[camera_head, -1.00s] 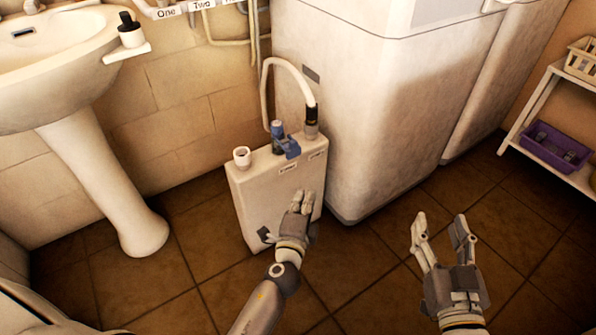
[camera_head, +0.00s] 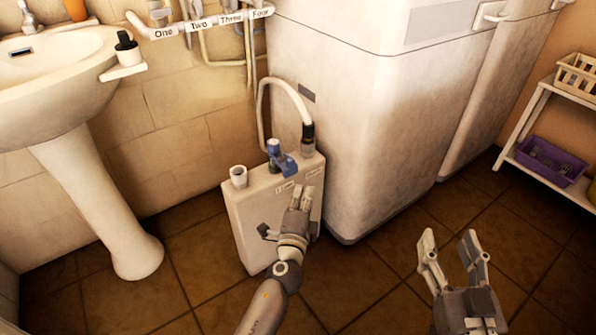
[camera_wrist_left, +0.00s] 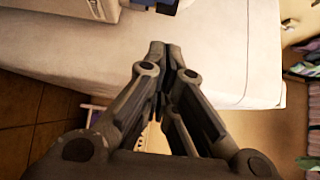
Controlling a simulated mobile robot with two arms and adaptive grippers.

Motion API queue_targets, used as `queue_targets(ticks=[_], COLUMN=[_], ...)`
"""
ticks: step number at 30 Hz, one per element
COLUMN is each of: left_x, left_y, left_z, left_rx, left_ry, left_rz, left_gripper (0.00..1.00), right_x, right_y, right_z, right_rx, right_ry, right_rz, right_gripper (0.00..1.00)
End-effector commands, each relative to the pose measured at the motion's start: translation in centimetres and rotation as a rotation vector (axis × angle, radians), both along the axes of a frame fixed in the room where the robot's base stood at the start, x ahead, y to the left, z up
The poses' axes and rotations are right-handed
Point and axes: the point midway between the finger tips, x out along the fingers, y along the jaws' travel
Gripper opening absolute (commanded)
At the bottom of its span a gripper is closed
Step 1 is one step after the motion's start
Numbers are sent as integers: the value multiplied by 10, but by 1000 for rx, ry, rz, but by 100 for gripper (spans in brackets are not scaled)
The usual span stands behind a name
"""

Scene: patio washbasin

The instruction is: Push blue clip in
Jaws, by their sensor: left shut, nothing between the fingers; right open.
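The blue clip (camera_head: 287,163) sits on top of a white box-shaped unit (camera_head: 247,233), beside a fitting with a blue cap (camera_head: 273,147). My left gripper (camera_head: 304,192) is shut and empty, in front of the unit's front face, just below and to the right of the clip. In the left wrist view the shut fingers (camera_wrist_left: 166,48) point at a pale surface, with a blue piece (camera_wrist_left: 176,4) at the top edge, only partly in frame. My right gripper (camera_head: 451,240) is open and empty above the floor at the right.
A white hose (camera_head: 287,84) loops up from a black-collared fitting (camera_head: 308,138) on the unit. A large white appliance (camera_head: 355,110) stands close behind. A washbasin (camera_head: 60,70) is at left, a shelf with a purple basket (camera_head: 551,162) at right. The floor between is clear.

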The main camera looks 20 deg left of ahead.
Motion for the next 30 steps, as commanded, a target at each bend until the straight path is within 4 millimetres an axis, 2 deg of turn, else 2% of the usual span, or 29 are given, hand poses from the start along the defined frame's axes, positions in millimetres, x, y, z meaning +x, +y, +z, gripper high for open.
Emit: queue_targets(ticks=[1,6,9,12,18,30], left_x=[12,45,60,68,77,80], left_y=[1,5,12,25,37,40], left_z=[2,0,1,1,0,0], left_rx=[-1,-1,0,1,-1,0], left_ry=[-2,-2,-1,0,0,0], left_rz=[0,0,2,2,1,1], left_gripper=[0,0,0,0,0,0], right_x=[0,0,0,0,0,0], right_y=[0,1,1,1,0,0], right_z=[-1,6,11,6,4,3], right_rx=[-1,9,15,7,4,4], right_ry=[6,-38,-60,-31,-18,-18], right_rz=[0,2,4,2,1,1], right_gripper=[53,53,53,53,53,53])
